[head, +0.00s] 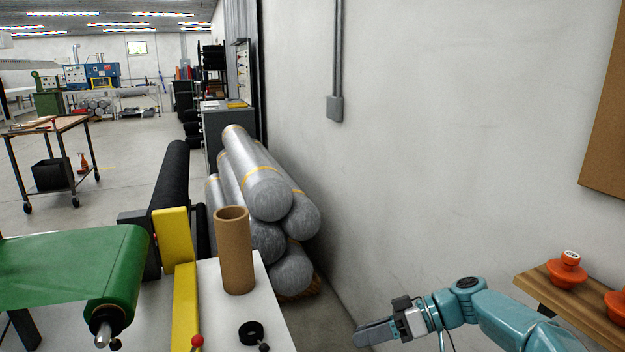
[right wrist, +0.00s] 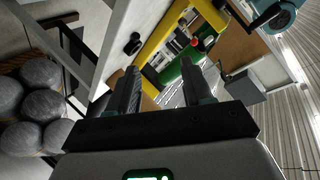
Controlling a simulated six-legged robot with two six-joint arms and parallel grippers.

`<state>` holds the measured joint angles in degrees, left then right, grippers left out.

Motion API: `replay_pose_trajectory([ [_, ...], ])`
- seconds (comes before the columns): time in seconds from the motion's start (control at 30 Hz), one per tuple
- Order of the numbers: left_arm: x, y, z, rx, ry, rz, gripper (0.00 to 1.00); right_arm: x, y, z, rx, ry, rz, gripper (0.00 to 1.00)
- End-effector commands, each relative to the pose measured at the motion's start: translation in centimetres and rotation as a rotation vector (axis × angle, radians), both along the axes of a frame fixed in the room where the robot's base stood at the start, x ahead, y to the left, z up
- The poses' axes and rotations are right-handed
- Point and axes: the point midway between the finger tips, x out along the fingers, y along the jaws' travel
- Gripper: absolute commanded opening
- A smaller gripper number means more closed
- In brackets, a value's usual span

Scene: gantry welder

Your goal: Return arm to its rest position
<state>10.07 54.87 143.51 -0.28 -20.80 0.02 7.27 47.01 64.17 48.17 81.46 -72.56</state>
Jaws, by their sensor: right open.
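My right arm comes in from the lower right in the head view, teal with a grey wrist. My right gripper (head: 375,333) is out in the open near the bottom of the head view, to the right of the white table end and in front of the wall. In the right wrist view its two dark fingers (right wrist: 158,90) stand apart with nothing between them. My left gripper is not in view.
A brown cardboard tube (head: 235,252) and a black ring (head: 251,334) are on the white tabletop (head: 262,300). Grey rolls (head: 268,195) are stacked by the wall. A wooden shelf (head: 570,308) with orange-red objects (head: 567,270) is at right, close to my arm. A green roll (head: 115,275) is at left.

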Motion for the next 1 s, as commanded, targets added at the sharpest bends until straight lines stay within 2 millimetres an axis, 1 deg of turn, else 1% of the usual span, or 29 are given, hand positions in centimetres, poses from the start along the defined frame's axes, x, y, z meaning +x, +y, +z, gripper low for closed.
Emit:
replay_pose_trajectory([
  [0.17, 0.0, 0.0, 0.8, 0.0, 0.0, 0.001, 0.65, -0.7, 0.4, -5.5, -0.117, 0.181, -0.109, 0.5],
  [0.23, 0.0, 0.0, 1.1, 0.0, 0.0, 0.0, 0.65, -1.3, 0.5, -8.1, -0.175, 0.256, -0.159, 0.5],
  [0.27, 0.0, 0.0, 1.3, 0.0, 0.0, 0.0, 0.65, -1.7, 0.4, -9.3, -0.203, 0.29, -0.182, 0.5],
  [0.3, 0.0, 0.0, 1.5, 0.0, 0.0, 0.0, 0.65, -2.4, 0.4, -11.0, -0.242, 0.337, -0.212, 0.5],
  [0.37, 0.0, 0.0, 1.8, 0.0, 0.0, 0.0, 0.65, -3.6, 0.3, -13.7, -0.308, 0.41, -0.266, 0.5],
  [0.4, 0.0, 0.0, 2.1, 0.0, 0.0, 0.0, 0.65, -4.7, 0.1, -15.7, -0.359, 0.46, -0.305, 0.5],
  [0.47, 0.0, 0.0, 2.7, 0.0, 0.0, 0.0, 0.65, -7.0, -0.2, -18.9, -0.449, 0.538, -0.372, 0.5],
  [0.5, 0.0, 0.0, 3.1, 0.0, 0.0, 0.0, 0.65, -9.1, -0.5, -21.1, -0.518, 0.591, -0.423, 0.5],
  [0.53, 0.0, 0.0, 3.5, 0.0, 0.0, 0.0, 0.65, -11.0, -0.8, -22.8, -0.573, 0.626, -0.464, 0.5],
  [0.57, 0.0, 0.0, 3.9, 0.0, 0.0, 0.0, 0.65, -12.9, -1.2, -24.3, -0.623, 0.654, -0.508, 0.5],
  [0.6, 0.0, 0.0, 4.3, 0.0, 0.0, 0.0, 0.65, -15.5, -1.5, -25.9, -0.682, 0.682, -0.561, 0.5],
  [0.63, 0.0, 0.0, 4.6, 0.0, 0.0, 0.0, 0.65, -17.4, -1.7, -26.8, -0.718, 0.697, -0.598, 0.5],
  [0.7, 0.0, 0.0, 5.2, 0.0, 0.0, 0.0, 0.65, -21.3, -2.0, -28.1, -0.769, 0.714, -0.671, 0.5],
  [0.8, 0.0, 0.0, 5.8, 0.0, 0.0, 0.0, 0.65, -25.6, -1.8, -28.4, -0.783, 0.723, -0.747, 0.5],
  [0.9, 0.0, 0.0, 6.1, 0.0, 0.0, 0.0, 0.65, -28.3, -1.4, -27.9, -0.765, 0.732, -0.795, 0.5],
  [1.0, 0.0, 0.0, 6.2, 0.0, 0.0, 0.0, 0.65, -29.5, -1.1, -27.6, -0.745, 0.737, -0.819, 0.5],
])
